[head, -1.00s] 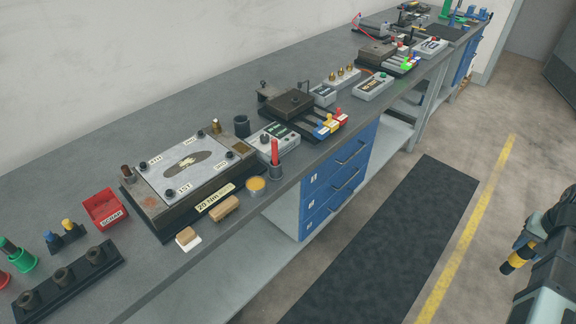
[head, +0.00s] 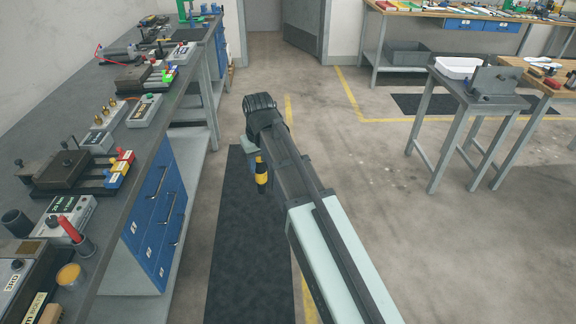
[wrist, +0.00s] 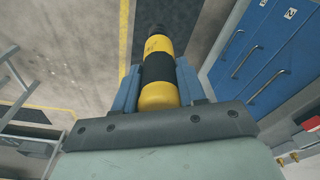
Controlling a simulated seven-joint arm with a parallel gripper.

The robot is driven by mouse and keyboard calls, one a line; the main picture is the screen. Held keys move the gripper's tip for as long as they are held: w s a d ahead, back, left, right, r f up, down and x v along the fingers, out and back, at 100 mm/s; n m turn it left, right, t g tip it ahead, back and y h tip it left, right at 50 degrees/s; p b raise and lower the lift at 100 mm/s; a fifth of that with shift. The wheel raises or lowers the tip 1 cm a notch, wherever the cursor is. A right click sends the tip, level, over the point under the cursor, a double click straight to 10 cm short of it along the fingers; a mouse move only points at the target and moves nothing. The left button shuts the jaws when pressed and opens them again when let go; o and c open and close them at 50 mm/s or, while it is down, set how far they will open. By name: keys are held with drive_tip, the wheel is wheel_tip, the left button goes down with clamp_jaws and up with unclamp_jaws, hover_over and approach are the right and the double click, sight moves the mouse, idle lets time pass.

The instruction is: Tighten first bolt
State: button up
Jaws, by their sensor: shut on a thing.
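My gripper (head: 254,150) is shut on a yellow and black cylindrical tool (head: 262,178), which hangs over the floor to the right of the bench. In the wrist view the tool (wrist: 158,95) sits between the two blue-grey fingers, its dark end pointing away. Only a corner of the metal plate (head: 8,284) shows at the left edge of the head view, with one dark bolt (head: 17,264) on it. The bolt marked 1ST is outside the current head view.
The grey workbench (head: 110,190) runs along the left, with blue drawers (head: 155,225) below. A red marker-like tool in a holder (head: 70,230) and a yellow tin (head: 70,275) stand near its edge. A dark mat (head: 240,240) covers the floor. A small metal table (head: 470,95) stands at right.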

drive_tip(key=s+a+r+n, duration=0.3)
drive_tip(key=s+a, duration=0.3)
drive_tip(key=a, duration=0.6)
drive_tip(key=s+a+r+n, duration=0.2)
drive_tip(key=s+a+r, duration=0.3)
drive_tip(key=a, duration=0.7)
drive_tip(key=s+a+r+n, duration=0.25)
drive_tip(key=s+a, duration=0.45)
drive_tip(key=a, duration=0.5)
drive_tip(key=s+a+r+n, duration=0.2)
drive_tip(key=s+a, duration=0.4)
drive_tip(key=s, duration=0.5)
drive_tip(key=s+a+r+n, duration=0.2)
drive_tip(key=s+a, duration=0.5)
drive_tip(key=s, duration=0.5)
drive_tip(key=s+a+r+n+g, duration=0.1)
drive_tip(key=s+a+r+n, duration=0.1)
drive_tip(key=s+a, duration=0.4)
drive_tip(key=s+r, duration=0.1)
drive_tip(key=s, duration=0.4)
drive_tip(key=shift+s+a+r+y, duration=0.2)
drive_tip(key=shift+r+y, duration=0.15)
drive_tip(key=shift+y, duration=0.05)
drive_tip(key=shift+f, duration=0.1)
